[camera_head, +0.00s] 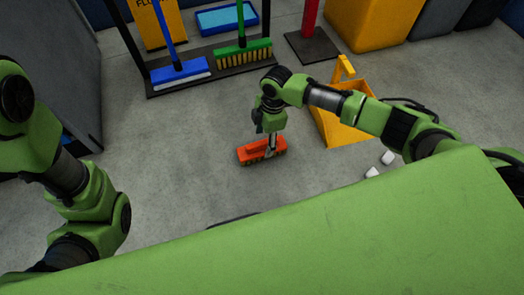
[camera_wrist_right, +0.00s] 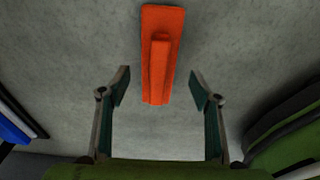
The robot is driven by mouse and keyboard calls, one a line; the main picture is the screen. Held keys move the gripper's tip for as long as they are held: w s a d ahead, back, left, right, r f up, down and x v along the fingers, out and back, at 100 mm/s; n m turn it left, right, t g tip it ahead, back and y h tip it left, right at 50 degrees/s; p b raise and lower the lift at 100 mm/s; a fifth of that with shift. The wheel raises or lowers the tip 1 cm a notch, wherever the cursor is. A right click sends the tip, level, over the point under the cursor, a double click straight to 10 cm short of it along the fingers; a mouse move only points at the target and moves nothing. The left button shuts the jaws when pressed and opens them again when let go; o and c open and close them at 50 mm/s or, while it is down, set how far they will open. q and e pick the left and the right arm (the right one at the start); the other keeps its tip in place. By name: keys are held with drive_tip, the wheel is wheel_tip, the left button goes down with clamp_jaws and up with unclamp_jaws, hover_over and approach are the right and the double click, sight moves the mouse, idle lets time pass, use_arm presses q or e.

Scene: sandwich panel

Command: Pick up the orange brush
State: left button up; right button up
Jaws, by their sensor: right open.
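A rack (camera_head: 150,75) with a blue broom (camera_head: 180,72) and a green broom (camera_head: 243,53) stands behind. A yellow dustpan-like container (camera_head: 350,132) is right of the brush. White pieces (camera_head: 388,157) lie nearby. The floor left of the brush is clear.

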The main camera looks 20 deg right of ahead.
sight(263, 142)
drive_tip(key=f+b, duration=0.1)
drive_tip(key=f, duration=0.1)
drive_tip(key=f+b, duration=0.2)
drive_tip(key=shift+w+a+f, duration=0.1)
drive_tip(key=shift+a, duration=0.3)
drive_tip(key=shift+c, duration=0.5)
drive_tip(key=c, duration=1.3)
drive_tip(key=shift+o, duration=0.2)
